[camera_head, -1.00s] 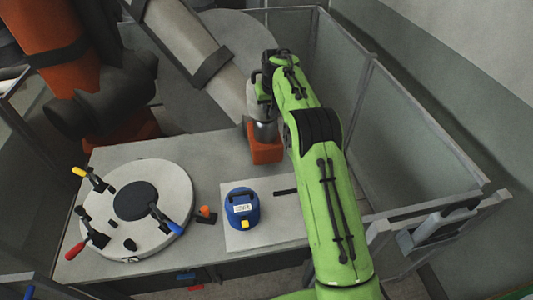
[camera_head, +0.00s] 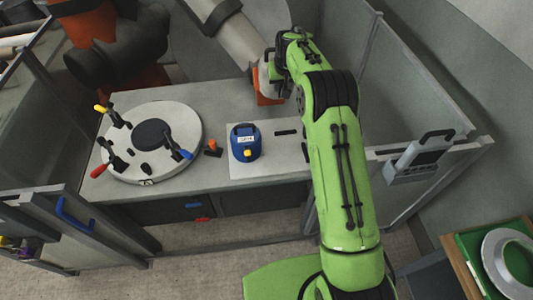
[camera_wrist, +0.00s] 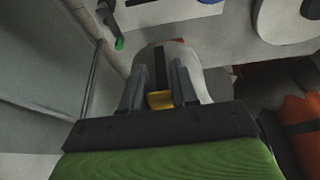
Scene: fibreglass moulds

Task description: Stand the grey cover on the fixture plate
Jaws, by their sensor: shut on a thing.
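My gripper (camera_wrist: 160,80) is shut on the grey cover (camera_wrist: 190,58), a pale rounded piece with a dark stripe, with a yellow part between the fingers. In the head view the gripper (camera_head: 272,62) is at the back of the table, mostly behind my green arm. Only a small light-grey part of the cover shows there; its lower edge is hidden. The fixture plate (camera_head: 185,118) is a pale round disc with a dark round centre and several toggle clamps with yellow, red and blue handles. It lies at the table's left, apart from the gripper.
A blue canister (camera_head: 245,148) stands on a pale sheet (camera_head: 280,160) right of the plate. A small orange-topped piece (camera_head: 213,147) lies between them. A large orange and grey robot arm (camera_head: 130,45) reaches over the back.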

